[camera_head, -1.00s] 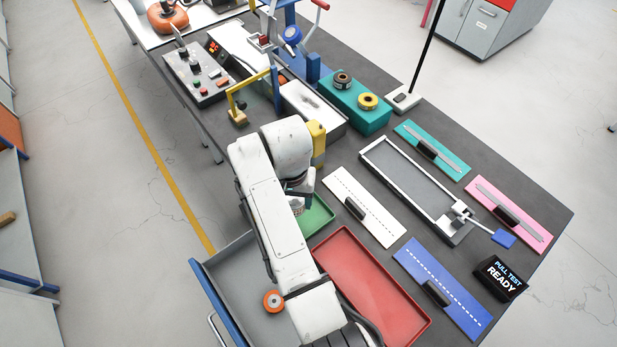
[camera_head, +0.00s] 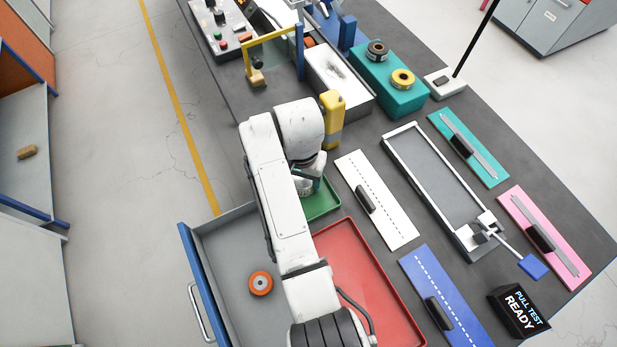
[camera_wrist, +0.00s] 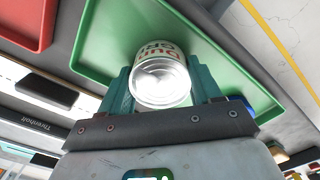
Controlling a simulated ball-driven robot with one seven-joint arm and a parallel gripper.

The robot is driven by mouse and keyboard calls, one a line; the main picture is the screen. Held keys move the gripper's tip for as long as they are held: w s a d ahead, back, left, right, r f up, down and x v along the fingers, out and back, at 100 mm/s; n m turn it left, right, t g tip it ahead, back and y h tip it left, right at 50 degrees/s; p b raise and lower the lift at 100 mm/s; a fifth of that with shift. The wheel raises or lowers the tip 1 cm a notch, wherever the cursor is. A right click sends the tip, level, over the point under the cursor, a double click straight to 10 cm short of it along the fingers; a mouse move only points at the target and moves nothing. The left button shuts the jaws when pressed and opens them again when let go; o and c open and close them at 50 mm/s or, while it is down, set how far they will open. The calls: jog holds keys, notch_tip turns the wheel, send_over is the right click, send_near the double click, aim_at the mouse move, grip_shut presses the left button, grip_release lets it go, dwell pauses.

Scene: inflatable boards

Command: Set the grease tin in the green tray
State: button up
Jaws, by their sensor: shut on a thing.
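The grease tin (camera_wrist: 160,75) is a short round can with a shiny metal end and a printed label. In the wrist view it sits between the two teal fingers of my gripper (camera_wrist: 162,88), which is shut on it. The green tray (camera_wrist: 100,50) lies behind the tin in that view. In the head view the green tray (camera_head: 322,205) is beside the red tray, partly hidden by my arm. My gripper (camera_head: 306,182) is over its upper left part there, and the tin is mostly hidden. I cannot tell whether the tin touches the tray floor.
The red tray (camera_head: 365,285) adjoins the green one. An open grey drawer (camera_head: 225,260) holds an orange roll (camera_head: 260,283). A yellow bottle (camera_head: 332,120) stands just beyond the green tray. A white board (camera_head: 375,200) lies to the right.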

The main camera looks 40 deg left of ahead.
jog(key=shift+r, duration=0.1)
jog(key=o, duration=1.1)
notch_tip(320, 180, up, 12)
jog(key=shift+p, duration=0.6)
